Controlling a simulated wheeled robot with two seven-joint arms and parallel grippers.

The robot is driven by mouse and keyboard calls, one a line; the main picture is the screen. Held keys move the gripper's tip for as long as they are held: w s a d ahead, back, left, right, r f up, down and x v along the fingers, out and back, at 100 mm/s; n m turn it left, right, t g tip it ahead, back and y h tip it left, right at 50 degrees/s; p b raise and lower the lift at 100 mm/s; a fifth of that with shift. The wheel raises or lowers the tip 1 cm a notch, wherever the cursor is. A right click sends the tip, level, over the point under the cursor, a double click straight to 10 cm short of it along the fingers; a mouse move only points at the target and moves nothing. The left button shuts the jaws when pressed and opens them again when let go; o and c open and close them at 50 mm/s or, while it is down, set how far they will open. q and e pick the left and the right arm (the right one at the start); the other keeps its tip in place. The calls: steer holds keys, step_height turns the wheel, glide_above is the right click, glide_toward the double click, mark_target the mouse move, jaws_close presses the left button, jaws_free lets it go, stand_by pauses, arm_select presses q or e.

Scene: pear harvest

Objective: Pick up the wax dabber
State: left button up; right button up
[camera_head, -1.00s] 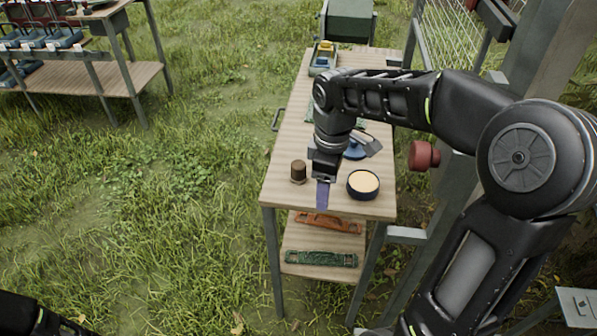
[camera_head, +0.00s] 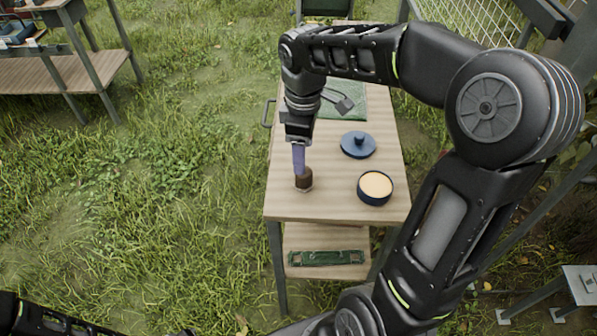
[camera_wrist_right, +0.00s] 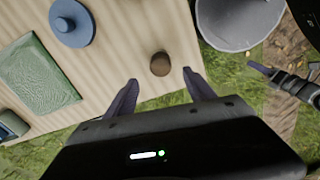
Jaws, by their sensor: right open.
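The wax dabber, as I take it, is a short brown cylinder (camera_head: 304,181) standing upright near the front left of the wooden table. It also shows in the right wrist view (camera_wrist_right: 160,64). My right gripper (camera_head: 299,160) points down just above and behind it in the head view, partly covering its top. In the right wrist view its two purple-grey fingers (camera_wrist_right: 160,88) are spread, with the dabber ahead between the tips and nothing held. I cannot tell whether a finger touches it.
A green item (camera_head: 326,258) lies on the lower shelf. The table's front edge is clear.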

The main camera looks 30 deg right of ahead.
mark_target(304, 179)
steer(key=shift+f, duration=1.35)
steer(key=shift+f, duration=0.1)
step_height(304, 179, down, 5)
steer(key=shift+f+p, duration=0.1)
steer(key=shift+p, duration=0.4)
steer(key=shift+c, duration=0.3)
jaws_close()
